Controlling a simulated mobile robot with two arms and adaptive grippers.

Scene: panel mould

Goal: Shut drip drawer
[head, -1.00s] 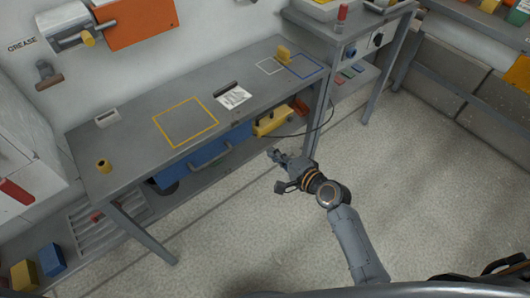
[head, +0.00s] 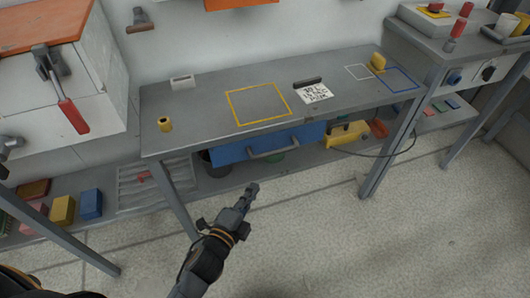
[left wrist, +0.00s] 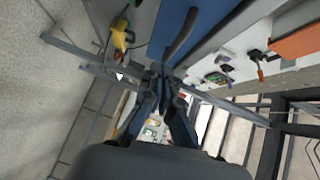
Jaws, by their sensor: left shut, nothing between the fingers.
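The drip drawer appears to be the blue drawer (head: 230,152) under the grey workbench top (head: 210,102). Its grey bar handle (head: 273,148) faces me. I cannot tell how far out the drawer stands. My left gripper (head: 253,188) is shut and empty, in front of and below the handle in the head view, apart from it. In the left wrist view the gripper (left wrist: 160,82) points toward the bench, with the blue drawer front (left wrist: 165,28) and dark handle (left wrist: 182,36) beyond its fingers. My right gripper is not in view.
A yellow object (head: 347,134) stands on the lower shelf right of the drawer, with a dark cable (head: 385,152) nearby. Bench legs (head: 378,170) stand at the front. The pale floor (head: 320,235) before the bench is clear.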

